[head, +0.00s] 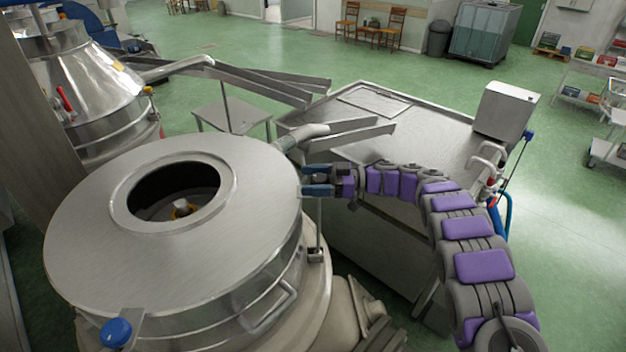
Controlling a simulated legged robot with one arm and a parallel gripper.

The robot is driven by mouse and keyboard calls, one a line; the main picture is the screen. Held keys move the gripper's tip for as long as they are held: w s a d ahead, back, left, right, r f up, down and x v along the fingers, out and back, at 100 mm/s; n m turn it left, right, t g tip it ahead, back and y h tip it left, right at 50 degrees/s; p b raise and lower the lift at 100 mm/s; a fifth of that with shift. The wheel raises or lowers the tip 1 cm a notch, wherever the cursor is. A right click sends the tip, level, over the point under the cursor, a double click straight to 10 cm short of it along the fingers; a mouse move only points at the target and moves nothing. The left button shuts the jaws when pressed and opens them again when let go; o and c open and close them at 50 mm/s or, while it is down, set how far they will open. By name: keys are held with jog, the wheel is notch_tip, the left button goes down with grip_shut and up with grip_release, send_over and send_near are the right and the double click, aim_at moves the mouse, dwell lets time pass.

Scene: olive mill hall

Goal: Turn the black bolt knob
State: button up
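I cannot make out a black bolt knob in the head view; it may be hidden or too small to tell. A large round steel vessel (90,225) with an open hole in its lid fills the left front. My gripper (308,181) is at the right edge of its lid, pointing left. Its two blue-grey fingers are apart, with a gap between them and nothing visible held. I cannot tell whether they touch the rim. A vertical rod with a small bracket (316,254) is on the vessel's side below the gripper. A blue knob (117,332) is at the vessel's front left.
A steel tank (440,140) with a flat top stands behind and right of my arm. A spout (345,132) runs from the vessel toward it. A second steel vessel (95,85) is at the back left. Green floor (570,240) is clear on the right.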

jog(key=shift+s+r, duration=0.1)
jog(key=shift+s, duration=0.05)
jog(key=w+d+b, duration=0.2)
jog(key=d+b, duration=0.1)
jog(key=d, duration=1.4)
jog(key=shift+d, duration=0.2)
jog(key=shift+c, duration=0.3)
